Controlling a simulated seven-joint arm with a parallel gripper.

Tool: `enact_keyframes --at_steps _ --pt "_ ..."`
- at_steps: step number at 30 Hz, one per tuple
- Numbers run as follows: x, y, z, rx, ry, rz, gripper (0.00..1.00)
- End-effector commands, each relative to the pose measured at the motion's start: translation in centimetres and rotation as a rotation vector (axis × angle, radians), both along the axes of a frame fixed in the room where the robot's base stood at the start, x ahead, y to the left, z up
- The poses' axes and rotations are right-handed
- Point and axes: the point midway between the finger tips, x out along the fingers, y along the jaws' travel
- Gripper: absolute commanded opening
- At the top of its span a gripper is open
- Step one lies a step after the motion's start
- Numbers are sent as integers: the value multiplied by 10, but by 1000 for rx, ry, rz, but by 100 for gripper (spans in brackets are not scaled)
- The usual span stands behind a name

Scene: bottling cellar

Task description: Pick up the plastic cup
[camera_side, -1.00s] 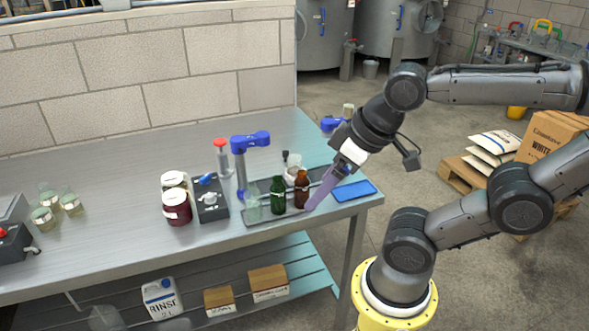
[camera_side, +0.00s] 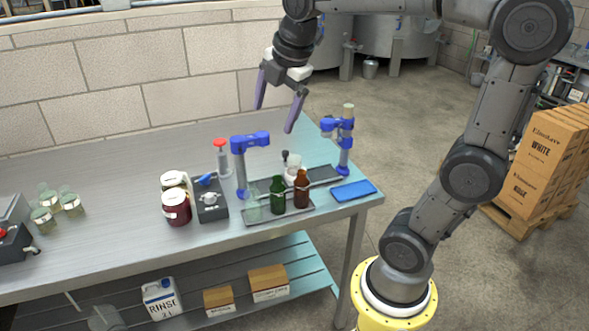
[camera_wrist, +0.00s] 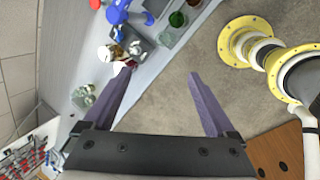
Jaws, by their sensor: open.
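A whitish, translucent cup-like piece (camera_side: 294,168), probably the plastic cup, stands behind the bottles near the right end of the bench. The brown bottle partly hides its lower part, so I cannot tell its full shape. My gripper (camera_side: 273,119) is open and empty, high above the back of the bench, up and left of that piece and clear of everything. In the wrist view my gripper (camera_wrist: 160,73) shows two purple fingers spread wide with nothing between them. I cannot make out the cup in the wrist view.
A grey tray (camera_side: 251,222) holds clear, green (camera_side: 278,196) and brown (camera_side: 301,190) bottles. Blue-topped stands (camera_side: 240,170) (camera_side: 345,145) rise nearby. Jars (camera_side: 176,207) and a dark box (camera_side: 210,205) are left of the tray, a blue pad (camera_side: 353,190) right.

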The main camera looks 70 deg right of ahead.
Motion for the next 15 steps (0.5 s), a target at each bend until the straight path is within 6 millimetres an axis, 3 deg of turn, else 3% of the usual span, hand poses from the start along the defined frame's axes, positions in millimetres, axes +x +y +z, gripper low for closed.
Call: enact_keyframes --at_steps 3,7,12,15 --pt "37 -49 -13 -60 106 98 91" --pt "65 -107 -39 -81 212 159 91" --pt "76 -175 -86 -40 310 106 91" --pt "72 -200 -112 -6 347 59 91"
